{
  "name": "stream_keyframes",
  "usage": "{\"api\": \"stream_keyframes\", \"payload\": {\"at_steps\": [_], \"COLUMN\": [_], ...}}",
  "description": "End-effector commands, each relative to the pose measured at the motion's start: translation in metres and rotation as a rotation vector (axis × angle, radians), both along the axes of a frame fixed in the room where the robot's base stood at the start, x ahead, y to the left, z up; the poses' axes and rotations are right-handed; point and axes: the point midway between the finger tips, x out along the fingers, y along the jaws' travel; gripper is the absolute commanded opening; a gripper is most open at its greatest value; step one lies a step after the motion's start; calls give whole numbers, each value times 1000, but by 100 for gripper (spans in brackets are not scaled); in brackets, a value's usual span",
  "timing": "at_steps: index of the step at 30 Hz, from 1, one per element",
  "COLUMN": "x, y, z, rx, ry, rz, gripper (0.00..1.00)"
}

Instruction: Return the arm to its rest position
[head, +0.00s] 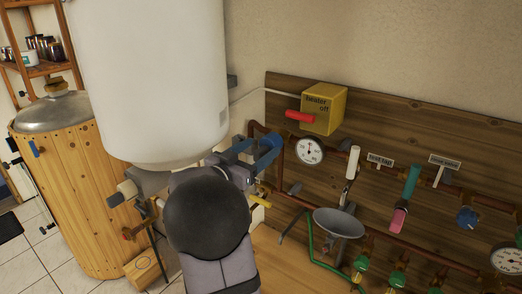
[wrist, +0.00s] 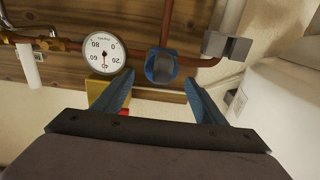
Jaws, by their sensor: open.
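My gripper (head: 252,155) is at the end of my dark arm, below and right of the white tank, in front of the pipes. In the wrist view, its two blue fingers (wrist: 158,77) are spread apart with nothing held between them. A round blue knob (wrist: 160,67) on a copper pipe shows between the fingertips. I cannot tell whether the fingers touch it. My arm's round dark joint hides part of the lower middle of the head view.
The white tank (head: 155,80) hangs close to my arm, with a wooden barrel (head: 75,195) at left. On the board are a yellow heater box (head: 325,108) with a red lever (head: 300,117), a gauge (head: 309,151), a metal funnel (head: 338,222) and several valves.

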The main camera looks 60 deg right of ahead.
Motion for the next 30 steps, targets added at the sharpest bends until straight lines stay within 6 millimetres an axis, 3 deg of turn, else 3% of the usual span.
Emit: {"api": "stream_keyframes", "payload": {"at_steps": [19,23,30], "x": [0,5,28], "y": [0,8,43], "z": [0,-16,-68], "rx": [0,0,11], "ry": [0,1,-18], "rz": [1,23,140], "gripper": [65,65,65]}}
